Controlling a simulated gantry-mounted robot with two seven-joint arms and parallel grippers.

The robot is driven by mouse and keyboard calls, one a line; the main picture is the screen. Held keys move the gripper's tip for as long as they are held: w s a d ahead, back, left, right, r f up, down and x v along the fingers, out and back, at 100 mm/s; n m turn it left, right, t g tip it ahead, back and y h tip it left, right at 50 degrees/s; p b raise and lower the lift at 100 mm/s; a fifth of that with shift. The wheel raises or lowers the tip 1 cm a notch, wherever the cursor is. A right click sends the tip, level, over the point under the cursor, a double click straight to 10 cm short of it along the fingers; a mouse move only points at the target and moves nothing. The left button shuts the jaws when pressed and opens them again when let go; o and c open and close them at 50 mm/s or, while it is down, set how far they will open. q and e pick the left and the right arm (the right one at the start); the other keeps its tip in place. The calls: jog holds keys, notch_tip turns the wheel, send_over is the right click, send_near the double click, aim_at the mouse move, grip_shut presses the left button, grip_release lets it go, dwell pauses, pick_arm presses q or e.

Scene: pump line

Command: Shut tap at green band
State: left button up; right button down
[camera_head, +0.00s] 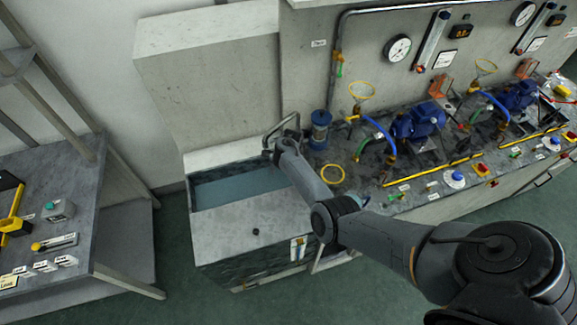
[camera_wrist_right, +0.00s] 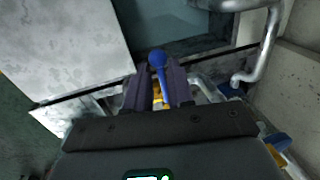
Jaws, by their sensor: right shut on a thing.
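In the right wrist view, a blue lever with a round knob (camera_wrist_right: 157,60) sits between the two dark fingers of my right gripper (camera_wrist_right: 157,85). The fingers are shut on it. A yellow part (camera_wrist_right: 158,99) shows just below the lever between the fingers, and the rest is hidden by the gripper. In the head view, my right arm reaches to the back of the sink, and the lever is hidden there. A small green fitting (camera_head: 339,69) shows on the upright grey pipe on the wall; I cannot tell whether it is the green band. My left gripper is not in view.
A sink basin (camera_head: 238,187) lies left of my right arm. A bent metal spout (camera_wrist_right: 266,45) passes close to my right gripper. A blue canister (camera_head: 320,125) and a yellow ring (camera_head: 333,174) stand nearby. Blue pumps (camera_head: 418,121) with hoses fill the bench to the right.

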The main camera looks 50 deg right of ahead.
jog(key=c, duration=1.3)
grip_release()
jog(key=shift+f, duration=0.1)
jog(key=shift+o, duration=0.5)
